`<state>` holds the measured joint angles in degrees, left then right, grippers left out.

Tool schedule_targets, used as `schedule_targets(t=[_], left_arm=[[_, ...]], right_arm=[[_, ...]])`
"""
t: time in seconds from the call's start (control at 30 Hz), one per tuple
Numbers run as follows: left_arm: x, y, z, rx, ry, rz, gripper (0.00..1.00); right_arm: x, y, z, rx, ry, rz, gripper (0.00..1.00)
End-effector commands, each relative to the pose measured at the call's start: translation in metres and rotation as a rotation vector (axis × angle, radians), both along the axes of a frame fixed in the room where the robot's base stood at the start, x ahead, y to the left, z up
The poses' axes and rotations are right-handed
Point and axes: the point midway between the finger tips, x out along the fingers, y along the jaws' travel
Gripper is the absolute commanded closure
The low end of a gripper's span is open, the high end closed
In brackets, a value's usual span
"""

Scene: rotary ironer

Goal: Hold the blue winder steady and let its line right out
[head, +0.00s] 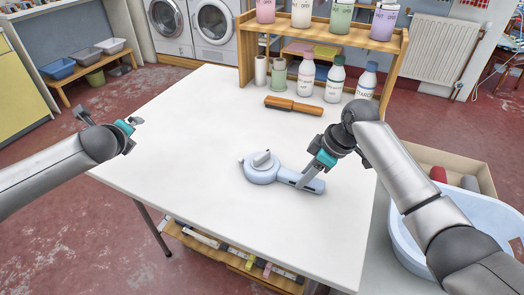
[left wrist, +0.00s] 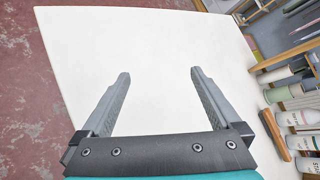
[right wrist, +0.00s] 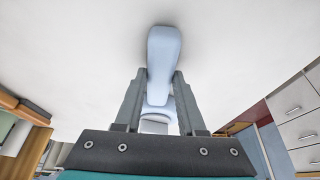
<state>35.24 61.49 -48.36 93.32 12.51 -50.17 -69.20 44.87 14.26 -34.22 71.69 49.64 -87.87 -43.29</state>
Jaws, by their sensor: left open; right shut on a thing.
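The pale blue winder (head: 261,171) lies on the white table, its round body to the left and its handle reaching right. A small grey-blue piece sits on top of the body. My right gripper (head: 307,176) is shut on the handle; in the right wrist view the winder (right wrist: 164,52) passes between the fingers. My left gripper (head: 136,122) is raised near the table's left edge, well apart from the winder. In the left wrist view its fingers (left wrist: 158,73) are wide open with nothing between them. I cannot make out any line coming from the winder.
A brown-handled brush (head: 293,105) and several bottles (head: 335,79) stand or lie toward the back of the white table (head: 190,130). A wooden shelf (head: 325,36) rises behind them. A pale blue basket (head: 405,240) is at the right. The table's left and middle are clear.

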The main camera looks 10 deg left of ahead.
Motion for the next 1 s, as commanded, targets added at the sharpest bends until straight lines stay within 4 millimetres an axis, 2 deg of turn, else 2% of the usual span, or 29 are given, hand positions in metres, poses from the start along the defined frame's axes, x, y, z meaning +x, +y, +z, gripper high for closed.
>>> schedule_targets(t=[0.03,0.2,0.3,0.47,0.63,0.8,0.9,1.0], left_arm=[[0.022,-0.021,0.01,0.01,-0.055,-0.075,0.03],[0.076,-0.095,0.043,0.085,-0.219,-0.348,0.03],[0.1,-0.146,0.066,0.145,-0.31,-0.519,0.03],[0.12,-0.231,0.102,0.266,-0.439,-0.809,0.03],[0.12,-0.321,0.133,0.429,-0.549,-1.133,0.03],[0.102,-0.399,0.151,0.627,-0.614,-1.467,0.03],[0.086,-0.433,0.152,0.758,-0.62,-1.665,0.03],[0.068,-0.458,0.146,0.899,-0.593,-1.865,0.03]], right_arm=[[0.0,0.0,0.0,0.001,0.0,0.0,1.0],[0.0,0.0,0.0,0.001,0.0,0.0,1.0],[0.0,0.0,0.0,0.001,0.0,0.0,1.0],[0.0,0.0,0.0,0.001,0.0,0.0,1.0],[0.0,0.0,0.0,0.001,0.0,0.0,1.0],[0.0,0.0,0.0,0.0,0.0,0.0,1.0],[0.0,0.0,0.0,0.0,0.0,0.0,1.0],[0.0,0.0,0.0,0.0,0.0,0.0,1.0]])
